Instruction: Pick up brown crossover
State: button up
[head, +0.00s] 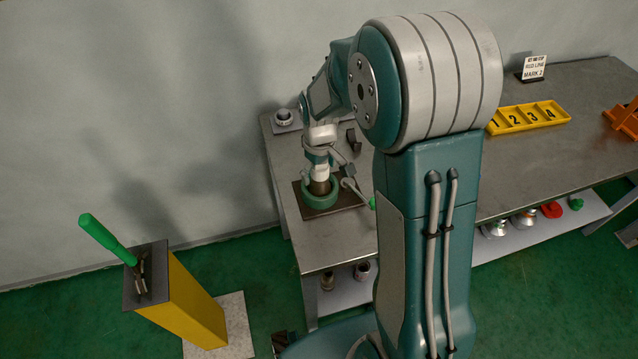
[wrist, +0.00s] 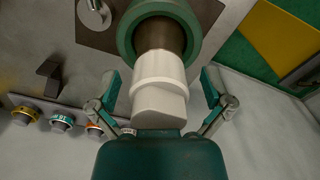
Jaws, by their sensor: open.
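The brown crossover (wrist: 160,36) stands upright in a green ring-shaped vise (wrist: 126,35), with a pale stepped upper section (wrist: 158,92) rising from its brown body. In the head view the brown crossover (head: 320,187) shows in the green vise (head: 321,197) at the near left of the bench. My gripper (wrist: 163,102) is open, its two fingers on either side of the pale section, with visible gaps. In the head view my gripper (head: 322,152) is above the vise and hides part of the crossover.
The metal bench (head: 330,241) carries a yellow numbered tray (head: 528,117), a sign (head: 534,67) and a grey ring-like part (head: 283,117). A yellow post (head: 183,300) with a green handle (head: 107,239) stands left. Several parts lie on the lower shelf (head: 480,246).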

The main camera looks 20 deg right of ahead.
jog(key=shift+r, duration=0.1)
grip_shut()
